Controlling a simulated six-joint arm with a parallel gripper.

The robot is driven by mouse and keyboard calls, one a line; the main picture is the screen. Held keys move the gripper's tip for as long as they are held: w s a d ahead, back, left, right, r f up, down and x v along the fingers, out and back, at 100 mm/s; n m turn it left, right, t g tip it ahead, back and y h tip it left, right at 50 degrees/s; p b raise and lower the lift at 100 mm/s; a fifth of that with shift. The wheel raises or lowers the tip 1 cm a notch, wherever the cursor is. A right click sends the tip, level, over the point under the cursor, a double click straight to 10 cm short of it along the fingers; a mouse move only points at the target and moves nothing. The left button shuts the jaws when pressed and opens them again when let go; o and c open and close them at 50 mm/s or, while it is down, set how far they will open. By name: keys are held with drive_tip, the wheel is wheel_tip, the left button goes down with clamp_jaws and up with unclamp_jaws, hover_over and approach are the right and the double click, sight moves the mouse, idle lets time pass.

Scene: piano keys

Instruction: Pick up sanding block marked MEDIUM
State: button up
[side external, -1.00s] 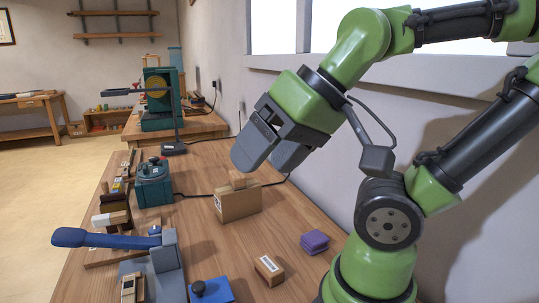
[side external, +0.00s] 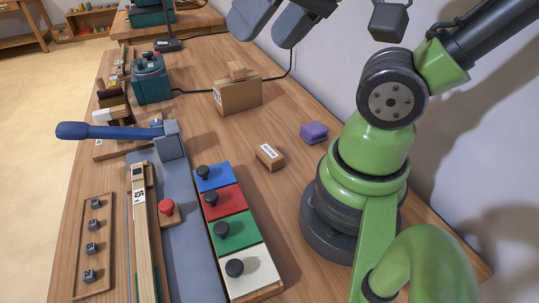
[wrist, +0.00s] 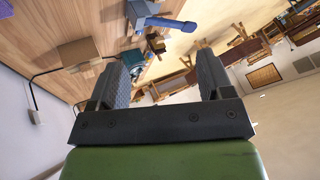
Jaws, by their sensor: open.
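A small wooden block with a white label (side external: 269,157) lies on the bench in the side view, in front of a purple block (side external: 314,132). Its print is too small to read, so I cannot tell whether it says MEDIUM. My gripper (side external: 268,24) is at the top edge of the side view, raised above the bench and apart from both blocks. In the wrist view my gripper (wrist: 164,65) has its two fingers spread wide with nothing between them.
A row of knobbed blue (side external: 216,177), red, green and white pieces stands in front. A larger box (side external: 238,95) stands behind. A blue-handled lever (side external: 110,131) is at left. Bare wood surrounds the labelled block.

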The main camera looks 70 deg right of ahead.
idle(0.5)
drive_tip(key=m+g+h, duration=0.2)
drive_tip(key=m+g, duration=0.1)
drive_tip(key=g, duration=0.4)
hover_over(270, 151)
drive_tip(key=f, duration=2)
drive_tip(key=shift+s+d+f, duration=0.2)
drive_tip(key=shift+f, duration=0.15)
wheel_tip(270, 151, down, 4)
drive_tip(key=shift+f, duration=0.2)
drive_tip(key=shift+w+a+f, duration=0.15)
drive_tip(key=shift+f, duration=1.25)
drive_tip(key=shift+w+a+f, duration=0.1)
drive_tip(key=shift+f, duration=1.25)
drive_tip(key=c, duration=1)
